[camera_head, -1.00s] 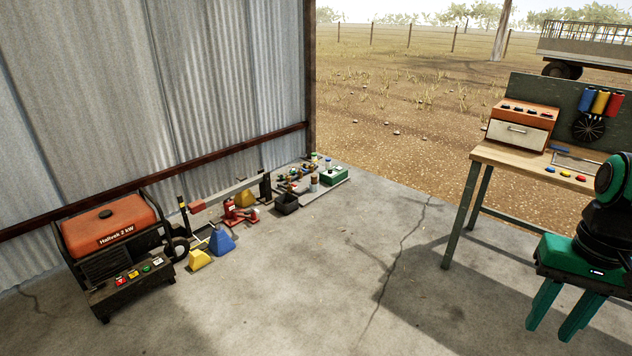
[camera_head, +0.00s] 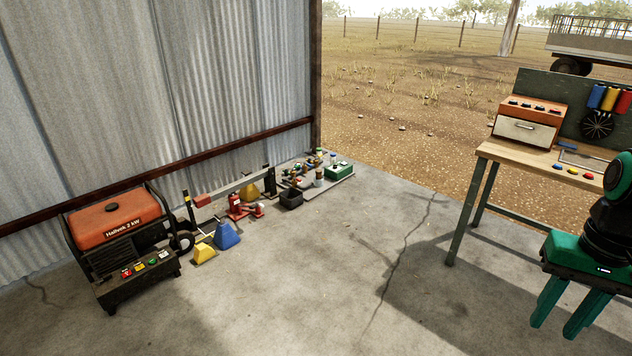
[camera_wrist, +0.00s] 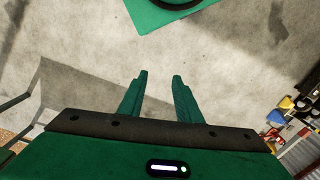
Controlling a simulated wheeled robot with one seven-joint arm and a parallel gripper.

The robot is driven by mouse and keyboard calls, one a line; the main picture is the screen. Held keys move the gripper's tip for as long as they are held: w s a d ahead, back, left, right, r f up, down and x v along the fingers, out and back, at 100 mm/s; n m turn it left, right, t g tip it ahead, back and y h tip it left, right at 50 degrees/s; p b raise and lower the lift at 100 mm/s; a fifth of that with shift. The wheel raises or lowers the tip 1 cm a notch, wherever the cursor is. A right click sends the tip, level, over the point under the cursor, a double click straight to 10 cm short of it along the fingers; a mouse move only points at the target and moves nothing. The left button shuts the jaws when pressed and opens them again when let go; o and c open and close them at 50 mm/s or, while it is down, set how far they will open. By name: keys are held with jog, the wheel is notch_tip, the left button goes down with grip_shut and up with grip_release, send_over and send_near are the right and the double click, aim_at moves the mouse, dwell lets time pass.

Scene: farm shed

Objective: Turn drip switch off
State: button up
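No label reading drip shows, so I cannot tell which control is the drip switch. A small green box (camera_head: 341,171) with a pale detail on top sits on a grey board (camera_head: 322,185) by the shed's far corner, beside small fittings. Other controls are the coloured ones on the generator's front panel (camera_head: 132,281) and the small ones on top of the orange box (camera_head: 535,104) on the workbench. My gripper (camera_head: 556,329) is at the lower right of the head view, pointing down, far from all of these. In the wrist view its fingers (camera_wrist: 160,75) are apart and empty above concrete.
The orange generator (camera_head: 107,222) stands at the left. A yellow block (camera_head: 204,253), a blue block (camera_head: 227,236), a red jack (camera_head: 237,207) and a black bin (camera_head: 291,199) line the wall. The workbench (camera_head: 497,153) stands at the right. The middle floor is clear.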

jog(key=shift+s, duration=0.15)
jog(key=c, duration=0.4)
jog(key=shift+s+r, duration=0.3)
jog(key=shift+s, duration=0.25)
grip_shut()
jog(key=shift+s, duration=0.1)
